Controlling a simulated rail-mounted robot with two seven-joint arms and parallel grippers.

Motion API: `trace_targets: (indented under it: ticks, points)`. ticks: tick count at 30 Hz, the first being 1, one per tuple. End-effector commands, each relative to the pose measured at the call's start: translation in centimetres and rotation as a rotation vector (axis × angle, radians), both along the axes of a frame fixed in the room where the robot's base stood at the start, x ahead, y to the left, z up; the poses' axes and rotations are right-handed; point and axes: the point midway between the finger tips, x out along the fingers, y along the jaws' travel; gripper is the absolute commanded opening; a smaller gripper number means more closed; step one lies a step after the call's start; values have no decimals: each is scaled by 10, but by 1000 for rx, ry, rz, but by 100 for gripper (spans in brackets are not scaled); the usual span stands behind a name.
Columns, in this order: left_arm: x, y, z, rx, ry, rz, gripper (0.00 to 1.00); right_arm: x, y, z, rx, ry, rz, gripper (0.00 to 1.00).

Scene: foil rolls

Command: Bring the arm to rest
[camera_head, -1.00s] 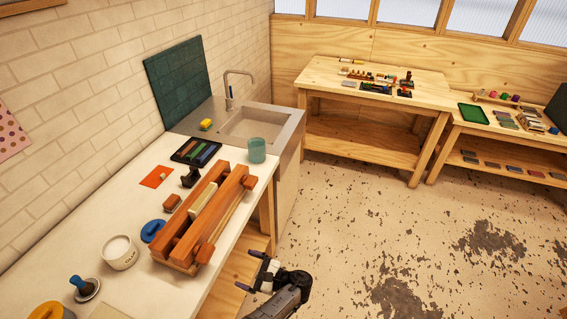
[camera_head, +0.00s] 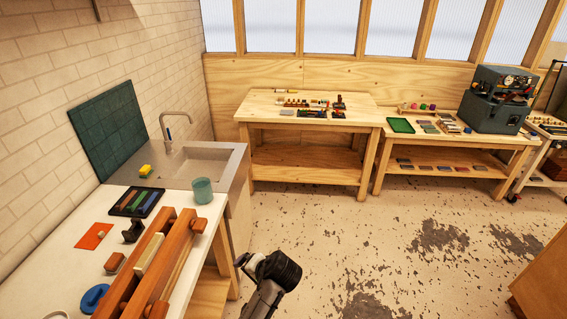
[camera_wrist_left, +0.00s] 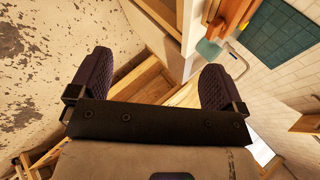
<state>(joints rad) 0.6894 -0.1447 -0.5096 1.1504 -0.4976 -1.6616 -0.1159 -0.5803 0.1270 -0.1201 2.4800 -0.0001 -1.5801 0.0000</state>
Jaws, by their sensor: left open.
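My left gripper (camera_head: 243,264) is in the lower middle of the head view, beside the front edge of the white counter and over the floor. In the left wrist view its two dark padded fingers (camera_wrist_left: 157,85) stand wide apart. Nothing is between them; a wooden shelf shows behind the gap. My right gripper is in neither view.
The white counter (camera_head: 62,258) holds a wooden press (camera_head: 160,262), a tray of foil rolls (camera_head: 136,202) and a teal cup (camera_head: 202,190). A sink (camera_head: 198,163) lies behind. Wooden tables (camera_head: 262,110) stand at the back. The speckled floor (camera_head: 370,240) is clear.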

Motion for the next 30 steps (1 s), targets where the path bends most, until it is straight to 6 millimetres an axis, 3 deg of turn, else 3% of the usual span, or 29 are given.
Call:
trace_targets:
  ticks: [3, 8, 11, 16, 23, 30]
  points:
    - [-6, -9, 34, -227, -125, -2, 96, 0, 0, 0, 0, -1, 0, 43]
    - [-34, -6, 67, -488, -249, -11, 96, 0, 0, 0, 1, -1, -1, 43]
    - [-61, 5, 80, -618, -310, -21, 96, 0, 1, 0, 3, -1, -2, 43]
    - [-128, 38, 87, -776, -382, -32, 96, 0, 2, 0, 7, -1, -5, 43]
    - [-238, 92, 59, -815, -373, 36, 96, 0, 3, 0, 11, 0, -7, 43]
    - [-326, 124, -16, -741, -171, 156, 96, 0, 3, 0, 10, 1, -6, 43]
